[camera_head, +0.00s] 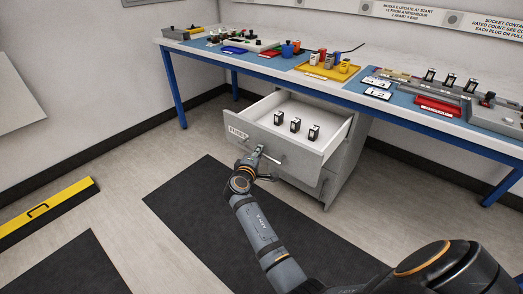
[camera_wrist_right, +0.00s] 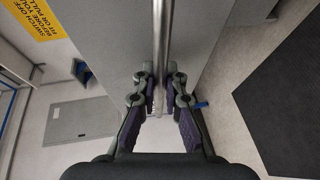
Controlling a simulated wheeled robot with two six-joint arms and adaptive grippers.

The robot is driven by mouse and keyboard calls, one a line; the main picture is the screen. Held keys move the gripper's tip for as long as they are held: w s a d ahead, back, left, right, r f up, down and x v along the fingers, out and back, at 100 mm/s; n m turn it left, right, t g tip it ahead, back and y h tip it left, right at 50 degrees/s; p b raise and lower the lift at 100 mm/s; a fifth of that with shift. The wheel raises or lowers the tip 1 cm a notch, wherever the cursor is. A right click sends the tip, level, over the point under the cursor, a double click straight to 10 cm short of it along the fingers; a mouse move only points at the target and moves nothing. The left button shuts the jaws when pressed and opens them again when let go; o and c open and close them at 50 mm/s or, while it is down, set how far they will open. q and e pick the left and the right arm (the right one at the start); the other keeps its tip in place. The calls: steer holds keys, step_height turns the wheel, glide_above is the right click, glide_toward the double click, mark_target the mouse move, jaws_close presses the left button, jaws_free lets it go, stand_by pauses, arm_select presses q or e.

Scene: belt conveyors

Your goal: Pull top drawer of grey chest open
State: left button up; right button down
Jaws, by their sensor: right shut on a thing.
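The grey chest (camera_head: 343,165) stands under the workbench. Its top drawer (camera_head: 270,143) is pulled well out, and several small black-and-white parts (camera_head: 296,125) stand inside it. My right gripper (camera_head: 260,153) is at the handle on the drawer front. In the right wrist view my right gripper (camera_wrist_right: 160,92) is shut on the bar handle (camera_wrist_right: 160,45), with a finger on each side of the bar. The lower drawer (camera_head: 298,182) looks closed and is partly hidden behind the top drawer. My left gripper is not in view.
The workbench (camera_head: 225,60) has blue legs and carries a yellow tray (camera_head: 327,71), a red tray (camera_head: 438,107) and several small parts. A dark floor mat (camera_head: 215,215) lies before the chest. A yellow-black floor strip (camera_head: 45,212) is at left.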

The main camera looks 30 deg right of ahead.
stand_by(0.3)
steer(key=c, duration=1.4)
jaws_free()
